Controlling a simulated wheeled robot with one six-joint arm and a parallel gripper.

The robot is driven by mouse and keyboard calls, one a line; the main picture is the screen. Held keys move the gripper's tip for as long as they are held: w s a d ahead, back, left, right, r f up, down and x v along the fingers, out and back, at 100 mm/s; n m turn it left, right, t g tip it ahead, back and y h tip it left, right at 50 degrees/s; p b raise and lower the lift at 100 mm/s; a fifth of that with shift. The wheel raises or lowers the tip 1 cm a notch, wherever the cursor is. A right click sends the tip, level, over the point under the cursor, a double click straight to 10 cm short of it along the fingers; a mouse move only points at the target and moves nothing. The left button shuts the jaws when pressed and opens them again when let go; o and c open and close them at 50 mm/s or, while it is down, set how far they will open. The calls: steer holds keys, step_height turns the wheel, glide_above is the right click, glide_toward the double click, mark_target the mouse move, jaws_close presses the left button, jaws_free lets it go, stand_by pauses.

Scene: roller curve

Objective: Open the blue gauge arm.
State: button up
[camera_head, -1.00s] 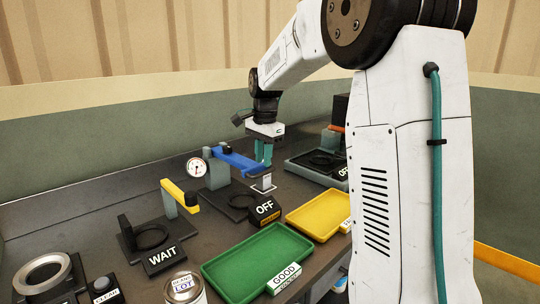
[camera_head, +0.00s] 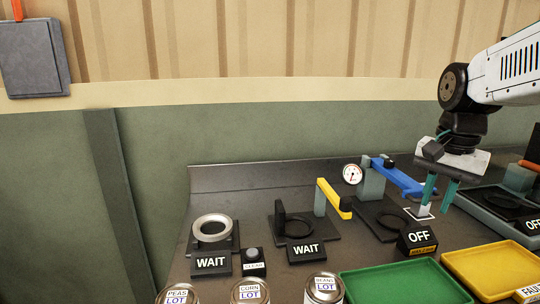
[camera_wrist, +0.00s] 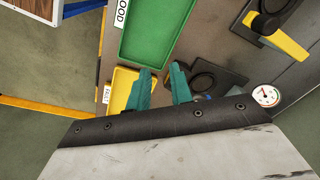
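The blue gauge arm (camera_head: 398,177) is a flat bar on a grey post (camera_head: 372,184) beside a round white dial (camera_head: 352,174). It extends right over a dark plate with a ring (camera_head: 386,218). My gripper (camera_head: 435,212) points down at the bar's far end, with its two teal fingers apart. The left finger overlaps the bar's end in the head view; I cannot tell whether they touch. Only a blue sliver (camera_wrist: 208,97) shows there; the gripper body hides the rest.
An OFF block (camera_head: 418,237) stands in front of the gauge plate. A yellow arm (camera_head: 334,197) stands to the left, near WAIT blocks (camera_head: 305,250) and several cans (camera_head: 250,292). Green (camera_head: 405,285) and yellow (camera_head: 495,268) trays lie in front. The wall is close behind the bench.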

steer(key=s+a+f+n, duration=0.2)
steer(key=s+a+n, duration=0.1)
steer(key=s, duration=0.6)
steer(key=s+a+f+n, duration=0.3)
steer(key=s+n, duration=0.2)
steer(key=s, duration=0.4)
steer(key=shift+s+f+n, duration=0.15)
steer(key=shift+s+n, duration=0.15)
steer(key=shift+s, duration=0.05)
steer(key=shift+s+f+n, duration=0.3)
steer(key=shift+s, duration=0.1)
jaws_close()
